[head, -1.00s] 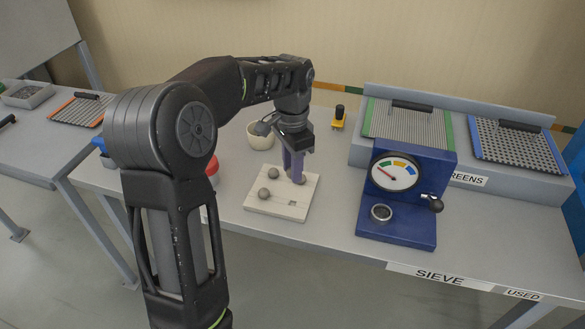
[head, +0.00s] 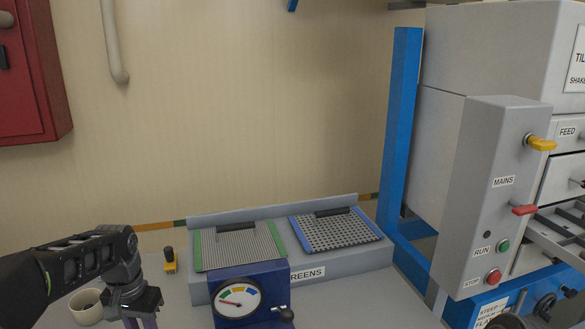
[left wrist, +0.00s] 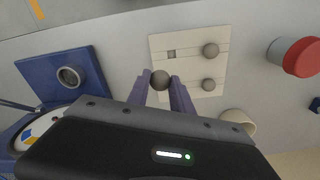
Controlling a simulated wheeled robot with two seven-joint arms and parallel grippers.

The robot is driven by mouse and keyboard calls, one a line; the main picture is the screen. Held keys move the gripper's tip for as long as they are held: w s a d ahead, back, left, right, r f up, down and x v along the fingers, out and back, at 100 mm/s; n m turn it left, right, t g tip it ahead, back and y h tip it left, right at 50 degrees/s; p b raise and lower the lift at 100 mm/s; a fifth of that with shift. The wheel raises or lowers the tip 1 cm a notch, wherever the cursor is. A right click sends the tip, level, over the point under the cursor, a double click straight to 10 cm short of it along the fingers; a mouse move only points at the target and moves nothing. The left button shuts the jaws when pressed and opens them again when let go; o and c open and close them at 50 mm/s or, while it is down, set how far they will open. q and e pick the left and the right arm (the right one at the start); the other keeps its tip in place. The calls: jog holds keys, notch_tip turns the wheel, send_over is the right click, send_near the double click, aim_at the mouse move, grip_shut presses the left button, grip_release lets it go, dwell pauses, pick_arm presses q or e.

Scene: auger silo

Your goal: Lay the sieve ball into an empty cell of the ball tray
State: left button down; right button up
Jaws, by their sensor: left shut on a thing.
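My left gripper (head: 141,322) is at the bottom left of the head view, its purple fingers cut off by the lower edge. In the left wrist view, the left gripper (left wrist: 161,88) is shut on a grey sieve ball (left wrist: 160,79). This ball is at the near left corner of the pale ball tray (left wrist: 189,68); I cannot tell if it rests in a cell or hangs above one. Two other balls (left wrist: 210,50) sit in the right-hand cells. The tray is outside the head view. My right gripper is not in view.
The blue gauge unit (head: 250,290) stands right of my left gripper. Behind it is the screens rack (head: 340,262). A cream cup (head: 86,308) is left of the gripper. A red-lidded jar (left wrist: 296,56) stands beside the tray. The grey machine (head: 500,190) stands at right.

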pick_arm(q)
jog(key=d+f, duration=0.1)
jog(key=d, duration=0.4)
jog(key=w+d+f, duration=0.1)
jog(key=d+f, duration=0.1)
jog(key=d, duration=0.3)
jog(key=w+d+f, duration=0.1)
jog(key=d, duration=0.4)
jog(key=shift+w+f, duration=0.1)
jog(key=shift+f, duration=0.05)
